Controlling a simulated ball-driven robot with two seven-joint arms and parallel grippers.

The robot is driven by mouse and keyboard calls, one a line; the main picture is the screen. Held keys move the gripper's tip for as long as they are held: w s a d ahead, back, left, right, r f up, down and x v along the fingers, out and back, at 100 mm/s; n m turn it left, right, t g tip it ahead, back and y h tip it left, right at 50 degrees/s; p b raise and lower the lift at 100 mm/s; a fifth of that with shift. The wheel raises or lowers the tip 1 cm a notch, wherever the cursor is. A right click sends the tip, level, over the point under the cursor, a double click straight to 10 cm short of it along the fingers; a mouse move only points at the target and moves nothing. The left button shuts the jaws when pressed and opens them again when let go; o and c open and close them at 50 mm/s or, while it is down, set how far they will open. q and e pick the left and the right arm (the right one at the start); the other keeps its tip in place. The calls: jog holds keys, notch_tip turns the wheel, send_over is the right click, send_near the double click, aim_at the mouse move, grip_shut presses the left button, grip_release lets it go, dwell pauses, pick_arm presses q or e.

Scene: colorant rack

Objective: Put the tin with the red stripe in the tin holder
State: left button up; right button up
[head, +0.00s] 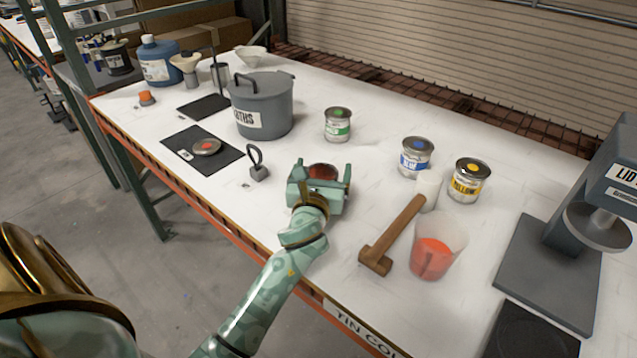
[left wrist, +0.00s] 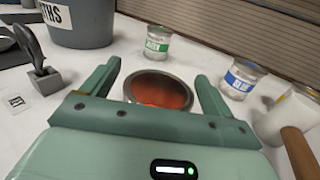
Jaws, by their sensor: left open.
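An open tin (head: 322,170) with red-orange contents stands on the table. My left gripper (head: 320,178) is open, its two fingers on either side of this tin. In the left wrist view, the tin (left wrist: 158,92) sits between the spread fingers, with a gap showing at its right side. The tin's side is hidden by my gripper, so I cannot see its stripe. Other tins have green (head: 338,126), blue (head: 415,158) and yellow (head: 469,180) stripes. I cannot make out a tin holder for certain. My right gripper is not in view.
A grey lid press (head: 545,262) is at far right. A pot (head: 262,108), brush in a stand (head: 257,165) and lid on a black mat (head: 207,147) are left.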

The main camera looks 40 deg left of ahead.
pick_arm(q)
jog(key=v, duration=1.1)
jog(key=shift+s+d+r+p, duration=0.1)
jog(key=shift+s+d+p, duration=0.15)
jog(key=shift+p, duration=0.1)
